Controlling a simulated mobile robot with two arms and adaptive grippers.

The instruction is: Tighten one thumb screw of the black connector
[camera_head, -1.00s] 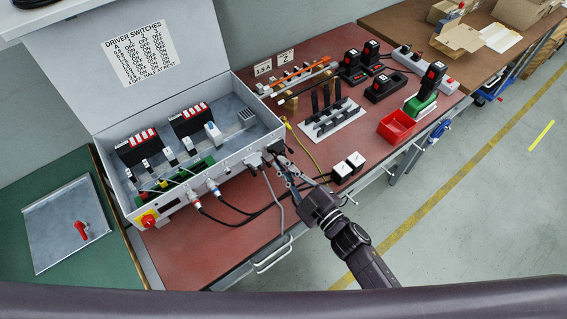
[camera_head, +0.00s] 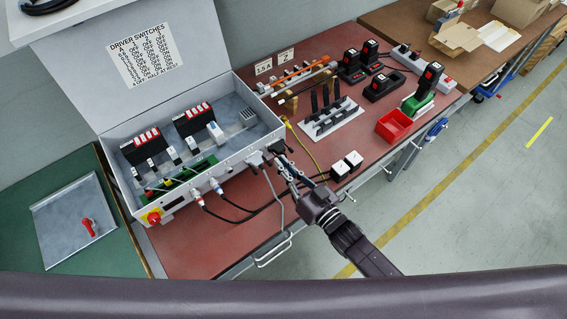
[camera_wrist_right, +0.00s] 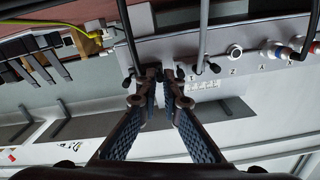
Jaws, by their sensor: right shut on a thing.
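The black connector (camera_head: 275,147) is at the right end of the front panel of the open grey control box (camera_head: 181,190), with a black cable. My right gripper (camera_head: 284,160) reaches it from the lower right. In the right wrist view the fingertips of my right gripper (camera_wrist_right: 153,76) are close together at the connector's lower edge, shut on a small dark thumb screw (camera_wrist_right: 151,72). The fingertips mostly hide the screw, and its turn angle cannot be told. A grey connector (camera_head: 254,159) with a grey cable sits beside the black one. My left gripper is not in view.
Black cables lie on the red bench (camera_head: 197,251) in front of the box. A red bin (camera_head: 395,125) and a white rack (camera_head: 331,119) are farther right.

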